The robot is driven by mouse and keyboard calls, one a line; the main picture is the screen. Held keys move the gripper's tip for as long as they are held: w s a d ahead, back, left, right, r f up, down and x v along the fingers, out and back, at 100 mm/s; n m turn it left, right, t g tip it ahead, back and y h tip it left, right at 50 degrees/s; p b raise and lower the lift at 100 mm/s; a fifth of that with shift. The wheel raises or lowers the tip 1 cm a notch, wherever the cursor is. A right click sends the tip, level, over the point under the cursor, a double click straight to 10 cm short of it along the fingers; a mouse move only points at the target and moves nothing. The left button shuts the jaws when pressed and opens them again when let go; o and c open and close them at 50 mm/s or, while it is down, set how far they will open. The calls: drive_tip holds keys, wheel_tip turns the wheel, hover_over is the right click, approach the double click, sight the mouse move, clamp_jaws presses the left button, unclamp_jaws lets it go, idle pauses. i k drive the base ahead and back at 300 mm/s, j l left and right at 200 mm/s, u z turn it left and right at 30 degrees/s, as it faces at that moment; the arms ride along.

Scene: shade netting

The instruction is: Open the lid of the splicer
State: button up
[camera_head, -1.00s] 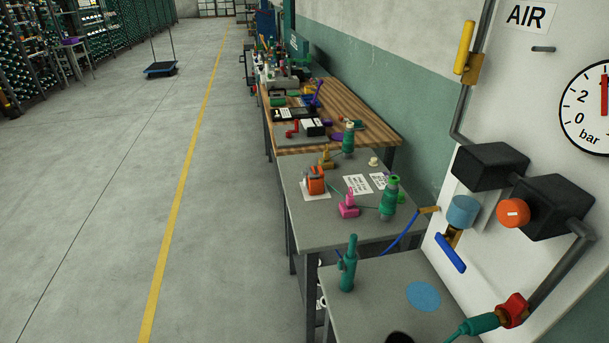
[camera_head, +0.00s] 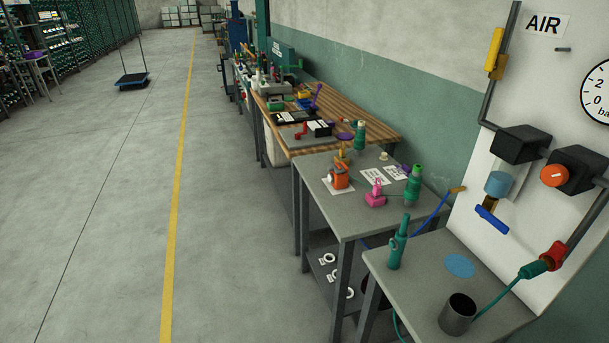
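I cannot tell for certain which item is the splicer, and no lid can be made out at this distance. A small orange device (camera_head: 341,175) sits on a white sheet on the grey table (camera_head: 318,206). A pink device (camera_head: 376,194) and a green upright device (camera_head: 413,186) stand to its right. A teal upright tool (camera_head: 398,243) stands on the nearer grey bench (camera_head: 420,290). My gripper is not in view.
A wooden bench (camera_head: 372,118) with tools stands beyond the grey table along the wall. A dark cup (camera_head: 458,314) stands on the near bench. The air panel (camera_head: 470,175) is at right. The floor (camera_head: 110,200) at left is clear; a blue trolley (camera_head: 133,81) stands far off.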

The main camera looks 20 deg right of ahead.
sight(332, 166)
drive_tip(key=i+j+z, duration=0.1)
drive_tip(key=j, duration=0.35)
drive_tip(key=i+j+z, duration=0.1)
drive_tip(key=j, duration=0.4)
drive_tip(key=i+j, duration=0.15)
drive_tip(key=j, duration=0.35)
drive_tip(key=i+j+z, duration=0.1)
drive_tip(key=i+j, duration=0.25)
drive_tip(key=i+j+z, duration=0.1)
drive_tip(key=i+j, duration=0.3)
drive_tip(key=i+j+z, duration=0.1)
drive_tip(key=i+j, duration=0.2)
drive_tip(key=j, duration=0.2)
drive_tip(key=i+j, duration=0.35)
drive_tip(key=j, duration=0.15)
drive_tip(key=i+j+z, duration=0.15)
drive_tip(key=i+j, duration=0.2)
drive_tip(key=j, duration=0.1)
